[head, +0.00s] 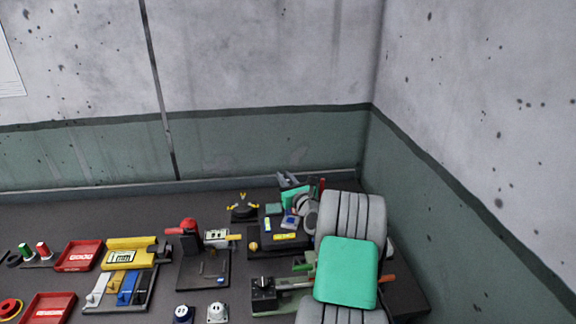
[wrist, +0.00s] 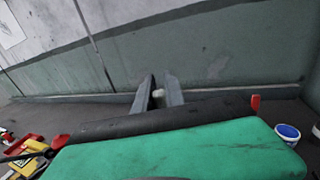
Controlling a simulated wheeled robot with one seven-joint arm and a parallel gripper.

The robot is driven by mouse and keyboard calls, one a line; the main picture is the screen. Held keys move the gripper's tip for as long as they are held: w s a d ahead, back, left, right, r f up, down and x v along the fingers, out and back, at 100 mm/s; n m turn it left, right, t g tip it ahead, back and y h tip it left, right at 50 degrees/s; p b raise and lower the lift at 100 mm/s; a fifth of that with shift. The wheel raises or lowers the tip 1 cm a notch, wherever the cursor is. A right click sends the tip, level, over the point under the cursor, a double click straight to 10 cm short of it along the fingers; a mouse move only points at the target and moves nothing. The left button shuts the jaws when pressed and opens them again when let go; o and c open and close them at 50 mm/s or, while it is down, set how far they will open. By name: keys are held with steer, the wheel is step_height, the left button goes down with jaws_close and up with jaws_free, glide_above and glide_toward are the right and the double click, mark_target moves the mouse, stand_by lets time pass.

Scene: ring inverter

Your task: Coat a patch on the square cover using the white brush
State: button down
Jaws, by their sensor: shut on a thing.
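My gripper (wrist: 159,86) shows in the wrist view with its two grey fingers close together, shut on a small pale thing (wrist: 158,97). Only a short end of that thing shows, so I cannot tell its full shape. In the head view the gripper (head: 290,180) is small and partly hidden, over the back right of the table near the wall. A white, slim tool (head: 98,288) lies beside a blue one (head: 128,287) in a holder at the left; I cannot tell if it is a brush. I cannot pick out the square cover with certainty.
Red trays (head: 80,256) and a yellow box (head: 130,244) stand at the left. A red-handled device (head: 187,228) stands mid-table, with a yellow-and-black fixture (head: 243,207) behind it. A blue-and-white cup (wrist: 287,132) is at the right in the wrist view. Walls (head: 260,145) close off the back and right.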

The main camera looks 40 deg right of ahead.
step_height(320, 180, up, 3)
steer(key=shift+a+r+p, duration=0.1)
steer(key=shift+p, duration=0.55)
